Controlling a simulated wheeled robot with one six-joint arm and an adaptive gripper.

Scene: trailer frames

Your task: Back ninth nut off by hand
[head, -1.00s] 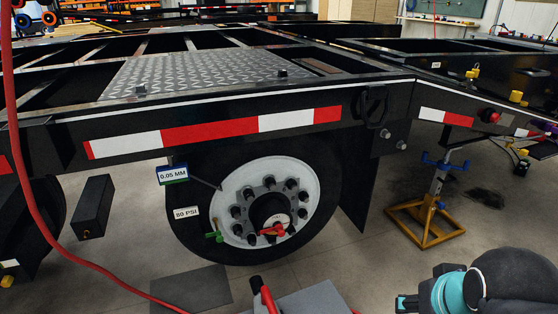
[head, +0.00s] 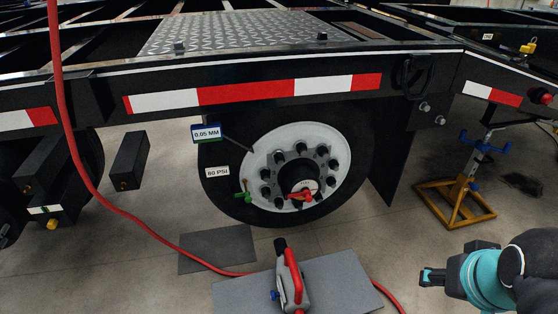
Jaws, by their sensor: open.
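The trailer wheel (head: 328,155) has a white rim inside a black tyre (head: 222,190). Several dark nuts ring its hub (head: 301,176); one nut (head: 301,149) shows at the top of the ring. I cannot tell which is the ninth. A red pointer piece (head: 303,196) sits on the low front of the hub, and a green piece (head: 243,193) sits at the rim's lower left. My gripper (head: 428,278) is at the lower right, open and empty, well apart from the wheel.
A red-handled tool (head: 290,280) stands on a grey mat (head: 345,285) before the wheel. A red hose (head: 82,150) hangs at left and runs along the floor. A yellow jack stand (head: 455,205) stands at right. A dark floor plate (head: 218,248) lies below the tyre.

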